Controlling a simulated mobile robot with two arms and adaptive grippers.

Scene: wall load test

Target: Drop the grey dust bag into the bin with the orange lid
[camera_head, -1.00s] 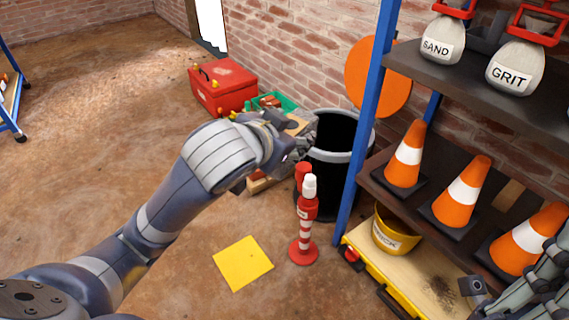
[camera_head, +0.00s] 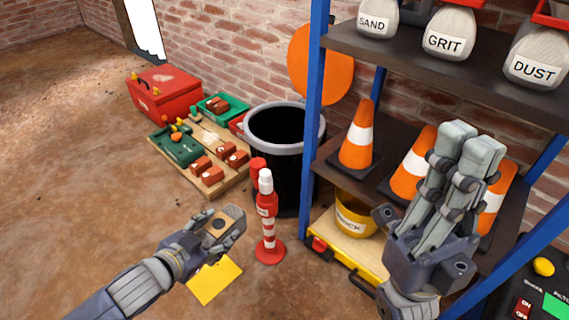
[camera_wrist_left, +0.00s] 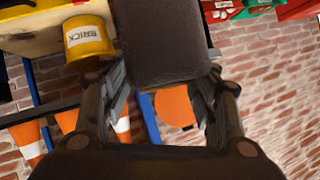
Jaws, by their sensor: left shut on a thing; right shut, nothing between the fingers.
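The grey dust bag (camera_head: 535,62), labelled DUST, stands on the upper shelf at the right in the head view. The black bin (camera_head: 287,140) with a grey rim is open on the floor left of the rack. The orange lid (camera_head: 320,65) leans on the wall behind it. My left gripper (camera_head: 222,222) is shut on a dark brown block (camera_wrist_left: 165,45), low and left of the bin; the wrist view shows the block between its fingers. What it is I cannot tell. My right gripper (camera_head: 468,145) is shut and empty, pointing up before the cones, below the dust bag.
Sand (camera_head: 378,20) and grit (camera_head: 447,35) bags share the upper shelf (camera_head: 410,65). Traffic cones (camera_head: 357,140) fill the shelf below. A red-white post (camera_head: 267,225) stands before the bin. A red toolbox (camera_head: 165,95) and a pallet with bricks (camera_head: 215,165) lie left. Floor at left is clear.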

